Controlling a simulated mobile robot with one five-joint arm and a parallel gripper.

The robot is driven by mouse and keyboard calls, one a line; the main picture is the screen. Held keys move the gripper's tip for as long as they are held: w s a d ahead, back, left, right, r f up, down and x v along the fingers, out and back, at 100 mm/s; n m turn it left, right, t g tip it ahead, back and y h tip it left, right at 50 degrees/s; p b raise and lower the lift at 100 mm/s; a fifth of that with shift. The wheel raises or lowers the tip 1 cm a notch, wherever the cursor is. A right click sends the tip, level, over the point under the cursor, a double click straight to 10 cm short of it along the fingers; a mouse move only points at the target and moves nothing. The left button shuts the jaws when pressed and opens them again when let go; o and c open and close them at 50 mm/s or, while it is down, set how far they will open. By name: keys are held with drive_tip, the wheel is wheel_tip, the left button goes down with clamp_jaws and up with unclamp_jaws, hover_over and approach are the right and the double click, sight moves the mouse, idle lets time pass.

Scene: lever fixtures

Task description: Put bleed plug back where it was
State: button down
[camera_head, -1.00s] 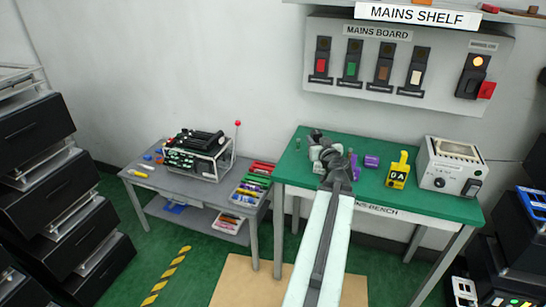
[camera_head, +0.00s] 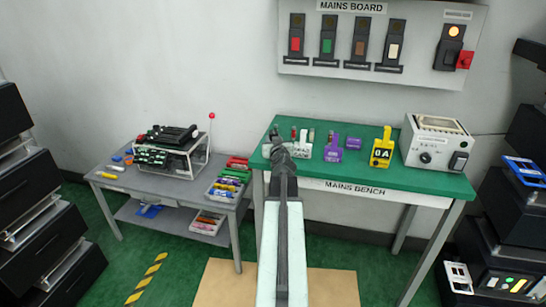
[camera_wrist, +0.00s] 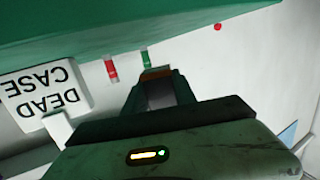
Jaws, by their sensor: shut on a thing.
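My gripper (camera_head: 278,140) is over the left end of the green mains bench (camera_head: 400,178). In the wrist view, my gripper (camera_wrist: 158,90) is shut, with a small brown-orange piece (camera_wrist: 157,73) between its fingertips. This appears to be the bleed plug; most of it is hidden by the jaws. A white case (camera_head: 303,152) stands just right of my gripper, and its label reads DEAD CASE upside down in the wrist view (camera_wrist: 38,98). A red-and-white cylinder (camera_wrist: 111,70) and a green-and-white cylinder (camera_wrist: 146,57) show beyond the fingers.
A grey side table (camera_head: 160,187) with a rack and coloured parts is at left. The mains board (camera_head: 380,45) hangs above.

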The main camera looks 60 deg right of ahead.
wheel_tip(320, 180, down, 4)
drive_tip(key=b, duration=0.4)
drive_tip(key=shift+r, duration=0.3)
drive_tip(key=shift+f, duration=0.25)
drive_tip(key=c, duration=1)
unclamp_jaws()
drive_tip(key=shift+r, duration=0.1)
